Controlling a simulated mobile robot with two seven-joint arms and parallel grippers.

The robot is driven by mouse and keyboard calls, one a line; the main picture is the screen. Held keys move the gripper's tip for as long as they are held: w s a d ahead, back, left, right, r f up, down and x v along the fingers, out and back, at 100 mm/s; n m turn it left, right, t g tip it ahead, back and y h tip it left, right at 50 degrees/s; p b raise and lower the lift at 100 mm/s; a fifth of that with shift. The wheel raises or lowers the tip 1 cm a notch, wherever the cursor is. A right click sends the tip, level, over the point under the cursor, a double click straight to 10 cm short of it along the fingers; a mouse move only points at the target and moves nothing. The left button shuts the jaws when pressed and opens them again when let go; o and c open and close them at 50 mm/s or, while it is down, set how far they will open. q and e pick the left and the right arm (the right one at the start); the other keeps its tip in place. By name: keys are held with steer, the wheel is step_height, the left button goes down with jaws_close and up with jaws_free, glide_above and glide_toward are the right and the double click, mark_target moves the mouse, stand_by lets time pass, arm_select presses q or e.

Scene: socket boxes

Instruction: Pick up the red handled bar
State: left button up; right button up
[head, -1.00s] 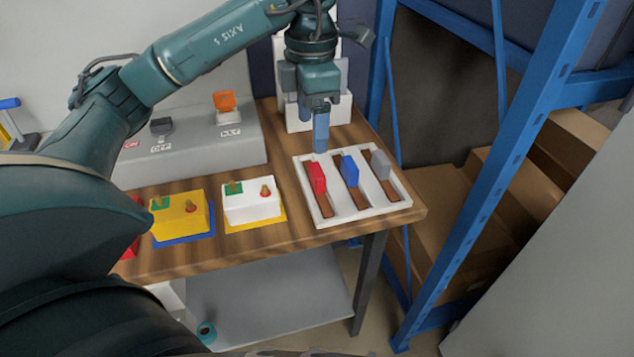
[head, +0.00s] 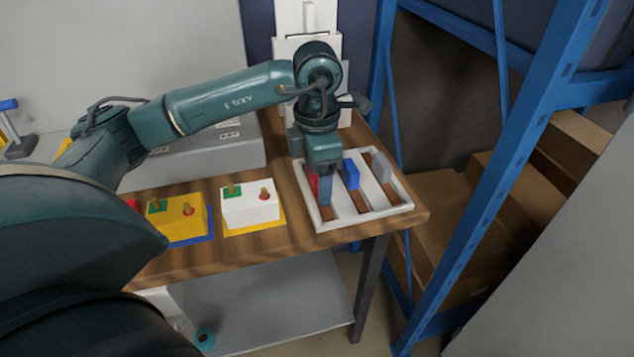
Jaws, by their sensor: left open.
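The red handled bar (head: 313,186) lies in the leftmost slot of a white tray (head: 405,210) at the table's right end. Only a strip of its red handle and a bit of its brown bar show. My left gripper (head: 325,200) points down right at the red handle and covers most of it. Its jaws are open; whether the fingers straddle the handle or touch it is hidden. A blue handled bar (head: 351,174) and a grey handled bar (head: 382,167) lie in the other slots. My right gripper is not in view.
A white socket box (head: 250,207) and a yellow socket box (head: 180,217) stand left of the tray. A grey switch console (head: 210,165) is behind them, partly hidden by my arm. A blue shelf frame (head: 480,190) stands close on the right.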

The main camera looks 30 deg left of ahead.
arm_select(q)
steer(key=shift+c, duration=0.2)
steer(key=c, duration=1)
steer(key=shift+r, duration=0.1)
step_height(320, 180, up, 9)
steer(key=shift+r+p, duration=0.1)
steer(key=shift+p, duration=0.5)
steer(key=shift+r, duration=0.3)
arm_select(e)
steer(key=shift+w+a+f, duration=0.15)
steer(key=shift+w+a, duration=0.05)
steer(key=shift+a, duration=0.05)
